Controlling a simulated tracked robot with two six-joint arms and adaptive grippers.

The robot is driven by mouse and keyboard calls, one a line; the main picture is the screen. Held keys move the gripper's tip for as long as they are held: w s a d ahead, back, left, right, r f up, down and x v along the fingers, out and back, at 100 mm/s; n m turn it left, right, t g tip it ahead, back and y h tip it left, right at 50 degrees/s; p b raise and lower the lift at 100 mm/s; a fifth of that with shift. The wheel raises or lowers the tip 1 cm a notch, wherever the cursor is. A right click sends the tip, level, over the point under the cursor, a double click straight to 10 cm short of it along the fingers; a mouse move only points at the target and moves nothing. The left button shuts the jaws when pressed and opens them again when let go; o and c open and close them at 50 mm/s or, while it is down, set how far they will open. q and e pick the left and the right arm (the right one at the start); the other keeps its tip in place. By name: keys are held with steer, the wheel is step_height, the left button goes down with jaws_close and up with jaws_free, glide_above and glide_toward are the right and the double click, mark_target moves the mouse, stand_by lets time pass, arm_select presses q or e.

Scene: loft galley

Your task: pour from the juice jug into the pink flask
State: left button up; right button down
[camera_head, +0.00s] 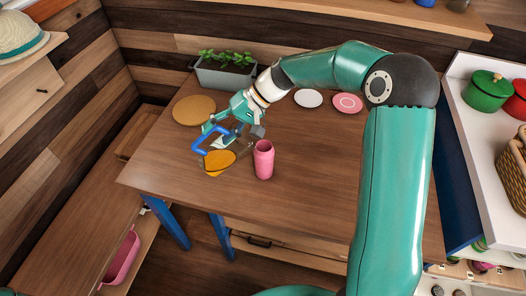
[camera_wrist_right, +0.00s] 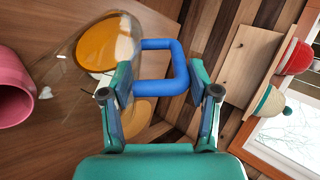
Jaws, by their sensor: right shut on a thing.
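The juice jug (camera_head: 219,161) is clear with a blue handle and orange juice inside; it also shows in the right wrist view (camera_wrist_right: 106,42). My right gripper (camera_head: 222,130) is shut on the blue handle (camera_wrist_right: 152,46), with a finger on either side of it in the wrist view. The jug looks tilted, its clear part reaching toward the flask; I cannot tell whether it clears the table. The pink flask (camera_head: 264,160) stands upright on the table, just right of the jug, and shows at the left edge of the wrist view (camera_wrist_right: 14,90). My left gripper is out of view.
The wooden table (camera_head: 310,190) is clear in front of and right of the flask. A planter (camera_head: 226,76), a round tan mat (camera_head: 194,110), a white plate (camera_head: 308,98) and a pink plate (camera_head: 347,103) are toward the back. A counter with a green pot (camera_head: 487,90) is at right.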

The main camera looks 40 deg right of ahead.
steer(key=shift+s+d+r+y+b, duration=0.1)
steer(key=shift+d+r+y+b, duration=0.2)
steer(key=shift+d+r+b, duration=0.05)
steer(key=shift+r, duration=0.2)
steer(key=shift+s+d+r+t+y+b, duration=0.2)
steer(key=shift+d+r+t+y+b, duration=0.4)
steer(key=shift+y, duration=0.4)
stand_by(0.9)
steer(key=shift+s+d+r+y+b, duration=0.3)
steer(key=shift+d+r+y+b, duration=0.35)
steer(key=shift+d+y, duration=0.15)
stand_by(1.6)
steer(key=shift+s+d+r+t+y+b, duration=0.1)
steer(key=shift+s+d+t+y+b, duration=0.15)
steer(key=shift+d+b, duration=0.2)
steer(key=shift+s+d+r+t+y+b, duration=0.1)
steer(key=shift+d+t+y+b, duration=0.05)
steer(key=shift+d+y+b, duration=0.2)
stand_by(2.4)
